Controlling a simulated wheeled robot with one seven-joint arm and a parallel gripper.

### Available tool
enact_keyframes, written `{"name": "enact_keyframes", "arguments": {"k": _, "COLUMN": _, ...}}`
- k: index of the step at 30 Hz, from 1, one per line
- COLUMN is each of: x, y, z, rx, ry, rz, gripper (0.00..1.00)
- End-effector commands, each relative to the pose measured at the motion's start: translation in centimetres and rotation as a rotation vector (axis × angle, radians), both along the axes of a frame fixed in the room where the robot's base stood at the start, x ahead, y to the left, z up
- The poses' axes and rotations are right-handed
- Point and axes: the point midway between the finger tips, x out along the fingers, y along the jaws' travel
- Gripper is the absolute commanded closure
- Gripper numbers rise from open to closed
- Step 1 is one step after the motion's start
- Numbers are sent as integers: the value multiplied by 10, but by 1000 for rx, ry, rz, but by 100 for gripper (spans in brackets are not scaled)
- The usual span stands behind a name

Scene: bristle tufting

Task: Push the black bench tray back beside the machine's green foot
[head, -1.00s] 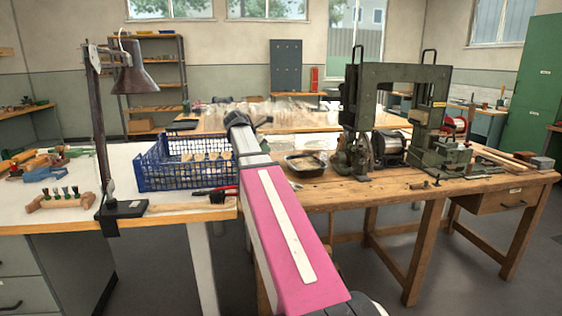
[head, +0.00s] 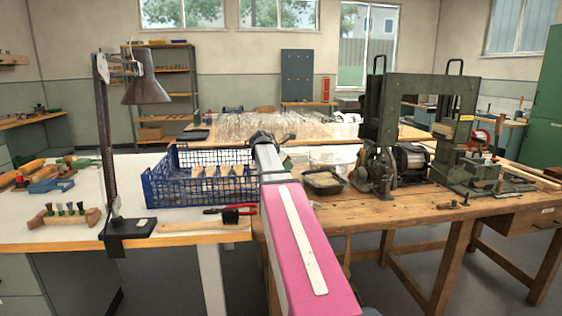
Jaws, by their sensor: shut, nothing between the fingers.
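The black bench tray (head: 311,188) is a small dark open tray with pale contents, on the wooden bench just left of the machine. The green machine (head: 385,100) stands on the bench. Its left green foot (head: 372,180) is right of the tray, with a small gap or near contact; I cannot tell which. My pink and grey arm reaches forward left of the tray. My gripper (head: 287,138) is a small dark shape at the arm's far end, beyond and above the tray in the picture, apart from it. It is shut and empty; its fingertips are hard to make out.
A blue crate (head: 200,195) stands left of my arm on the white bench, with red-handled pliers (head: 228,209) in front. A desk lamp (head: 145,88) rises at the left. Small parts (head: 455,204) lie before the machine. Clear wood lies in front of the tray.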

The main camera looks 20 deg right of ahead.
Motion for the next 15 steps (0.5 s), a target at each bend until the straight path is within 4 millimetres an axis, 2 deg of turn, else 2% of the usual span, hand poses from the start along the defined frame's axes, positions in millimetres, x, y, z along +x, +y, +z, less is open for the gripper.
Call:
{"name": "enact_keyframes", "arguments": {"k": 3, "x": 2, "y": -17, "z": -17, "rx": 1, "ry": 1, "rz": -2, "gripper": 100}}
{"name": "enact_keyframes", "arguments": {"k": 15, "x": 9, "y": -66, "z": -66, "rx": 0, "ry": 0, "rz": -1, "gripper": 100}}
